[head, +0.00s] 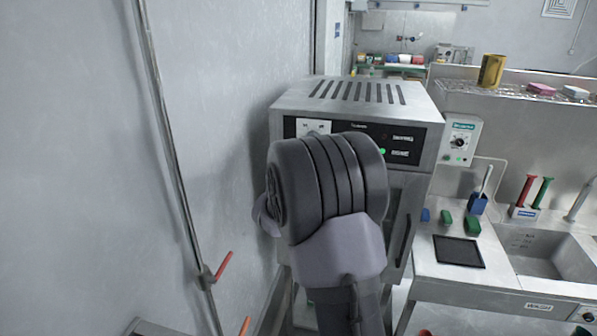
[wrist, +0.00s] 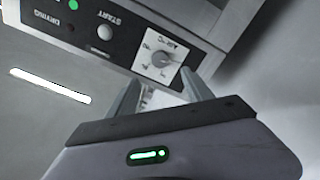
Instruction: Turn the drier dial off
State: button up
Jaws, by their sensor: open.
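The drier (head: 352,93) is a steel cabinet with a black control panel against the left wall. In the head view, only the top of the white plate (head: 313,127) shows above my arm, and the knob is hidden. My gripper (wrist: 162,76) is open and empty, with its two fingers apart on either side of the dial's lower part in the picture. I cannot tell whether they touch it. The dial's exact setting is too small to read.
A green light (head: 382,151) is lit on the panel, and a START button (wrist: 105,32) is beside the dial. A wall-mounted control box (head: 460,141) stands right of the drier. A counter with a sink (head: 540,262) is at the right. A pipe with a red lever (head: 223,265) runs at left.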

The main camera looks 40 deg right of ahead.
jog(key=v, duration=0.6)
jog(key=s+a+r+t+y, duration=0.15)
jog(key=a+r+y, duration=0.25)
jog(key=a+y, duration=0.7)
jog(key=s+a+f+m+g+y, duration=0.1)
jog(key=s+a+f+g+y, duration=0.2)
jog(key=s+a, duration=1.5)
jog(key=s+a+f+m+g+y+b, duration=0.1)
jog(key=s+a+f+g+y+b, duration=0.2)
jog(key=s, duration=0.6)
notch_tip(320, 180, down, 23)
jog(key=s+g+h+b, duration=0.1)
jog(key=s+b, duration=0.1)
jog(key=b, duration=1.6)
jog(key=shift+s, duration=0.25)
